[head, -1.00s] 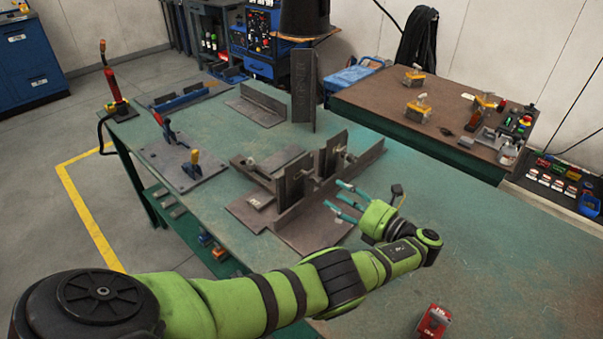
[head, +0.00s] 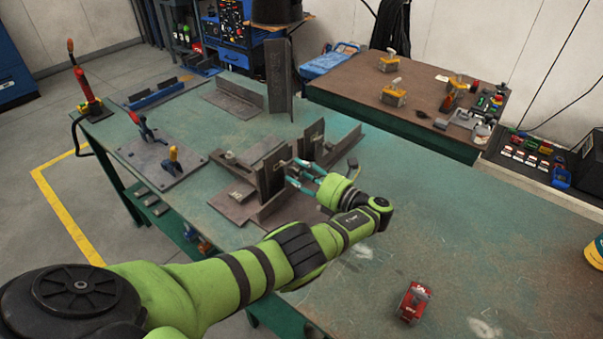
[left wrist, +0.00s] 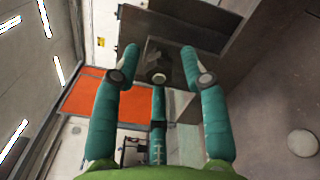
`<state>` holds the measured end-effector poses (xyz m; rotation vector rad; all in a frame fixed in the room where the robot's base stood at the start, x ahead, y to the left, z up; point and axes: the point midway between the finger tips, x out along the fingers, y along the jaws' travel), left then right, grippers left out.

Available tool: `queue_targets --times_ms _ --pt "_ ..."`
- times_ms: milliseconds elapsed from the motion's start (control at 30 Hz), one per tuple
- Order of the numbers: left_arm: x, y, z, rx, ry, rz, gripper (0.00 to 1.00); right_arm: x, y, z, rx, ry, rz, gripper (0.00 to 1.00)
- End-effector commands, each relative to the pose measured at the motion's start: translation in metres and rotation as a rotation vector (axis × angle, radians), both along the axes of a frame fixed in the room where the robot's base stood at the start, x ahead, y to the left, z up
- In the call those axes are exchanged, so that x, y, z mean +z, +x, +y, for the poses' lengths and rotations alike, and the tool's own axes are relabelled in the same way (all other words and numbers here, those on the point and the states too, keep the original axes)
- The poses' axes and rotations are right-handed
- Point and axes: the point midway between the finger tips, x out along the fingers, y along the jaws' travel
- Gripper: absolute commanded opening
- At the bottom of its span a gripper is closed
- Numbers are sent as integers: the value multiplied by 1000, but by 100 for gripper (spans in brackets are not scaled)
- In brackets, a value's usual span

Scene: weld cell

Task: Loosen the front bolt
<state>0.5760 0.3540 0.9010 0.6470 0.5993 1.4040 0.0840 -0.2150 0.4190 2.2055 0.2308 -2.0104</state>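The front bolt (left wrist: 159,76) shows in the left wrist view as a pale round end on a dark upright plate. In the head view it is small and partly hidden at the front upright plate (head: 272,172) of the steel fixture. My left gripper (head: 293,172) has teal fingers pointing at this plate from the right. In the left wrist view the fingers of my left gripper (left wrist: 160,60) are spread apart, with the bolt seen between them. I cannot tell whether any finger touches it. My right gripper is out of view.
A second upright plate (head: 313,141) stands behind the front one. A clamp plate (head: 163,160) lies to the left and a tall steel angle (head: 278,80) stands behind. A red block (head: 413,302) lies at front right. The green table's (head: 440,240) right side is mostly clear.

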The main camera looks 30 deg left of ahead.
Motion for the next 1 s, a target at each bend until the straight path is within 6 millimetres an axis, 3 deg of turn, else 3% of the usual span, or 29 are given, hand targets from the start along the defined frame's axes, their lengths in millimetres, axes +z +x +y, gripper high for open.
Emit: queue_targets --times_ms 33,67,100,567,1000 --pt "0 0 0 0 0 0 14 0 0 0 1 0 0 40" --pt "0 0 0 0 0 0 2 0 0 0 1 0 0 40" --pt "0 0 0 0 0 0 0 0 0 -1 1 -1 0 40" --pt "-1 -1 0 3 -5 -61 0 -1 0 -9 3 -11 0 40" --pt "-2 -1 1 4 -31 -409 0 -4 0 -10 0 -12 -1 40"
